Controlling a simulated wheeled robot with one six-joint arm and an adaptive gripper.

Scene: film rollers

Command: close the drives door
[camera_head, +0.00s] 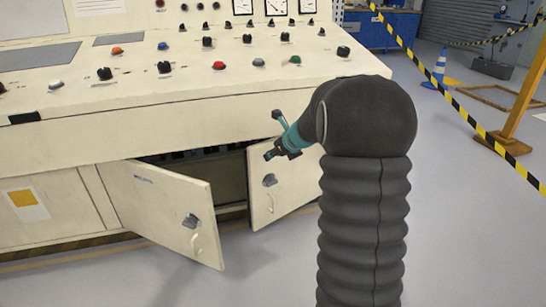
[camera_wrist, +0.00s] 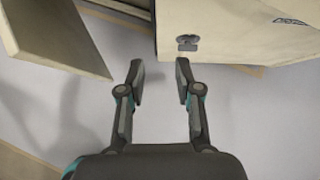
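Two cabinet doors stand ajar under the cream console. The left door (camera_head: 165,215) swings outward, with a small label, a grey latch and a pale handle. The right door (camera_head: 290,185) is also ajar, with a latch and handle. The label is too small to read, so I cannot tell which is the drives door. My gripper (camera_head: 274,136) is in front of the right door's upper part, with its fingers spread. In the wrist view my gripper (camera_wrist: 160,72) is open and empty. A panel with a latch (camera_wrist: 187,42) lies just beyond the fingertips.
The console (camera_head: 180,75) carries several knobs and buttons above the doors. A dark cabinet interior (camera_head: 220,175) shows between the doors. Open grey floor (camera_head: 265,275) lies in front. Striped barrier tape (camera_head: 450,100) and a yellow post (camera_head: 525,85) stand at the right.

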